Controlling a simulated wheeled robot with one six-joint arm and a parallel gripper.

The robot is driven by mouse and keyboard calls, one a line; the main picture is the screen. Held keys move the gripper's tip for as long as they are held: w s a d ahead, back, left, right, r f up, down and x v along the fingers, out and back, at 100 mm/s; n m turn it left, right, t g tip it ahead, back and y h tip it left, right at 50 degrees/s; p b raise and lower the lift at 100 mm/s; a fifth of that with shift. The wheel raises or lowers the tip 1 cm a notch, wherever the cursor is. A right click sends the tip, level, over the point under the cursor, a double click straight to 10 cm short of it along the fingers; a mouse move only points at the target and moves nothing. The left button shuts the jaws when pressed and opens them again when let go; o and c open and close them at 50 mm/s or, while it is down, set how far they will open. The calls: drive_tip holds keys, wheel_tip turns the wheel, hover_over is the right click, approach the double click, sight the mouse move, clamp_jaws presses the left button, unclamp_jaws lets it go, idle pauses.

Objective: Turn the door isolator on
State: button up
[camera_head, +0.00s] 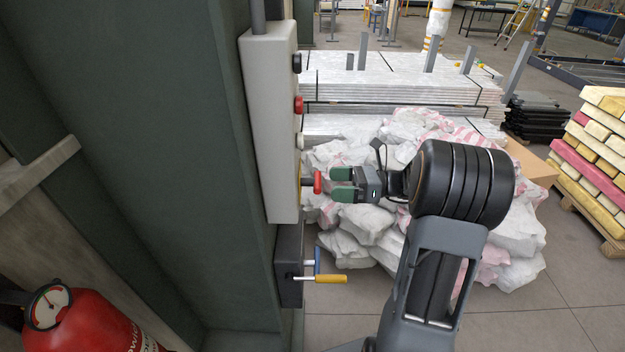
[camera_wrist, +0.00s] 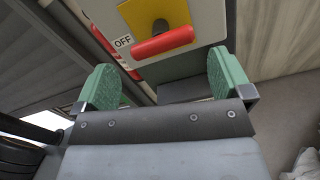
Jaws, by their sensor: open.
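The isolator's red handle (camera_head: 317,182) sticks out low on the light grey control box (camera_head: 270,130), which is fixed to the dark green frame. In the wrist view the red handle (camera_wrist: 162,44) lies nearly crosswise, tilted a little up to the right, on a yellow plate (camera_wrist: 150,12). An OFF label (camera_wrist: 122,41) shows left of it. My gripper (camera_head: 341,184) is open, with green finger pads just right of the handle. In the wrist view the pads of my gripper (camera_wrist: 165,82) stand apart to either side and below the handle, with nothing between them.
A dark box (camera_head: 290,265) with a yellow-ended crank (camera_head: 330,278) sits below the control box. Black and red buttons (camera_head: 298,104) project above the handle. White sacks (camera_head: 370,225) lie behind my arm. A fire extinguisher (camera_head: 85,325) stands at lower left.

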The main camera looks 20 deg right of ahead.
sight(312, 183)
drive_tip(key=x, duration=0.6)
drive_tip(key=shift+a+p, duration=0.3)
drive_tip(key=shift+a, duration=0.05)
drive_tip(key=shift+c, duration=0.3)
drive_tip(key=shift+w, duration=0.1)
drive_tip(key=c, duration=0.7)
